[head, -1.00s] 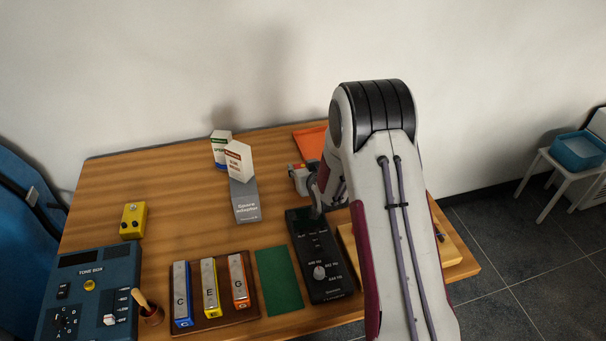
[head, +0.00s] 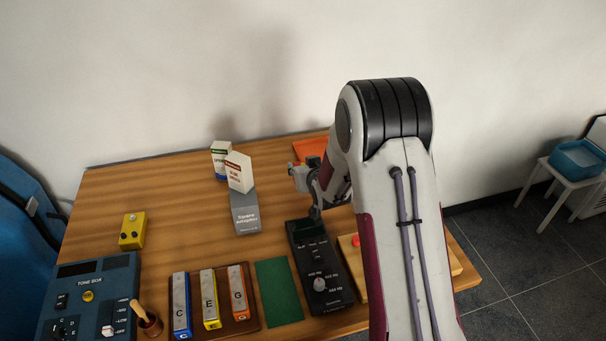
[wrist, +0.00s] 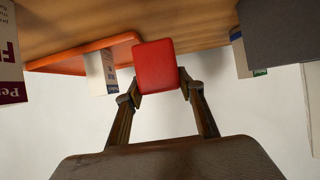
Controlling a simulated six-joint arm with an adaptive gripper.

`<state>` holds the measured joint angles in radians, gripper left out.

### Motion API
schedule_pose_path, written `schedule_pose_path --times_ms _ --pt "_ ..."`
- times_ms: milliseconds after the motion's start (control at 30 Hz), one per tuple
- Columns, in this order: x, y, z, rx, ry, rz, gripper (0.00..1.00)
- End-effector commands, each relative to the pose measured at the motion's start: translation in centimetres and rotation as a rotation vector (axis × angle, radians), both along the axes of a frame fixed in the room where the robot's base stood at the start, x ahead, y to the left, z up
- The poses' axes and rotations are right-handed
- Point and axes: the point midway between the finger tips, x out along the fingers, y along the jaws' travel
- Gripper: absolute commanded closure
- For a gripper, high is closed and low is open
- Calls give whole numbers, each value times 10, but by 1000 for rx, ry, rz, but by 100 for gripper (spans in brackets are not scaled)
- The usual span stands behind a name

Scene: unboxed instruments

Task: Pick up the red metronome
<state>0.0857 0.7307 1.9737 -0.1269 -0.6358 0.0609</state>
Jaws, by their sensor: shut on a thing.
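The red metronome (wrist: 155,66) shows in the wrist view as a plain red block between my fingertips. My gripper (wrist: 161,86) is shut on it, with one finger at each side. The block looks raised off the table, but the gap below it cannot be measured.
An orange tray (head: 310,148) lies at the table's back edge, also in the wrist view (wrist: 75,60). White boxes (head: 239,172) stand by a grey adapter box (head: 244,212). A black tuner-like device (head: 319,283) and green mat (head: 278,290) lie nearer.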

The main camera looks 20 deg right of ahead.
Motion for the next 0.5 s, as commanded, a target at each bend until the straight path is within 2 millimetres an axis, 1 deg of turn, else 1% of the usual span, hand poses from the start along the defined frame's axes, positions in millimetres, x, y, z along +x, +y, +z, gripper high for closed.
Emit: schedule_pose_path --times_ms 33,200,400,500 --pt "1 0 8 0 -4 0 85" --pt "0 0 30 0 -3 0 85" --pt "0 0 46 0 -3 0 85" --pt "0 0 50 0 -1 0 85"
